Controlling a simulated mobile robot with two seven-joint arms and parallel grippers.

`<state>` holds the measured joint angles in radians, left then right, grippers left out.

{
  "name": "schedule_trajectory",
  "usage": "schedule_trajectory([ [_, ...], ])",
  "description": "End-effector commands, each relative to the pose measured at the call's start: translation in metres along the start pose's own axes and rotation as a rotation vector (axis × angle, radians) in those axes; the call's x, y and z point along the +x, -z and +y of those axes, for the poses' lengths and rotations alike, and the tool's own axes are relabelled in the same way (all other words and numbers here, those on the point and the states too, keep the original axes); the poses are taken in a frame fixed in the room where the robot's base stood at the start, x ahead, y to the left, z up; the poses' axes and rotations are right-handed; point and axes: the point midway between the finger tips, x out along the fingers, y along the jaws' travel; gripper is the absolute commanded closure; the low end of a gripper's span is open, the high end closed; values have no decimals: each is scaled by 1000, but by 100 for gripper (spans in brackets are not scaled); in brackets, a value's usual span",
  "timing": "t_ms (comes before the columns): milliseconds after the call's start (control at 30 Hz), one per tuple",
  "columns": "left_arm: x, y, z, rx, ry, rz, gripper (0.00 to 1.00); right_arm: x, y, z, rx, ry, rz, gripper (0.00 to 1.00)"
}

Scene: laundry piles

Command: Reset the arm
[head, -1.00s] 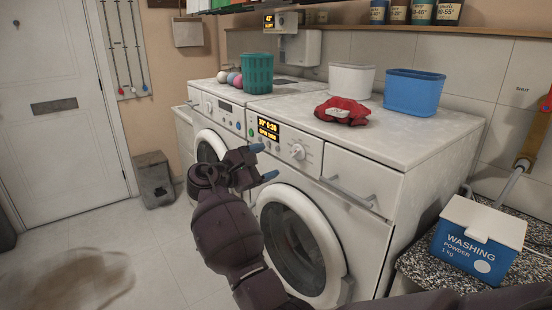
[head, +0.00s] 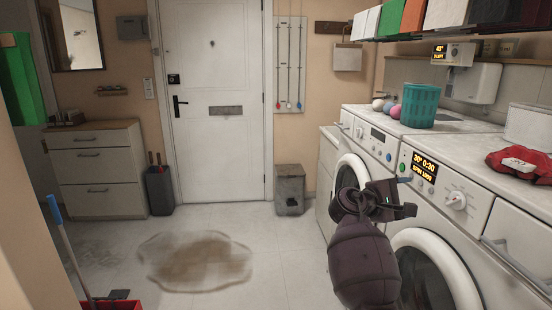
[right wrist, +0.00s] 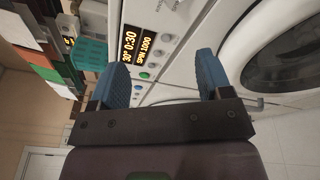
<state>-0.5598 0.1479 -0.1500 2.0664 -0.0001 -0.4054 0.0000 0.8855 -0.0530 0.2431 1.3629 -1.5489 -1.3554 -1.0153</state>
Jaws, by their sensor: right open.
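My right gripper (head: 408,195) is raised in front of the white washing machines, at the right of the head view. In the right wrist view its two blue fingertips (right wrist: 163,75) are spread apart with nothing between them. The nearer washing machine (head: 470,220) has a lit display, a knob and a round door, partly hidden by my right arm. The farther washing machine (head: 375,142) stands beyond it. My left gripper is not in view.
A teal basket (head: 420,105), small balls and a red cloth (head: 520,165) are on the machines. A brown-stained puddle (head: 195,262) lies on the floor. A red bucket (head: 110,304) with a mop handle is at lower left. A grey bin (head: 290,190) stands near the door (head: 212,110).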

Motion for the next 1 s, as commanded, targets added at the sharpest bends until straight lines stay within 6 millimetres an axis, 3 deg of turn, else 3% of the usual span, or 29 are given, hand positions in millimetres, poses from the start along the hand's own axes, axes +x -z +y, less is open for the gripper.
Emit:
schedule_trajectory([
  [100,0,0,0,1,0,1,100,-11,16,27,280,-46,216,28],
  [167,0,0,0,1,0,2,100,-16,24,34,414,-56,325,28],
  [267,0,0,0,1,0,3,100,-25,36,31,614,-50,505,28],
  [367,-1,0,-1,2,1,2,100,-36,45,14,796,-11,680,28],
  [667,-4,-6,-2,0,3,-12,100,-72,46,-77,1197,239,1077,28],
  [1000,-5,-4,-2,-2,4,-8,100,-108,8,-198,1422,586,1251,28],
])
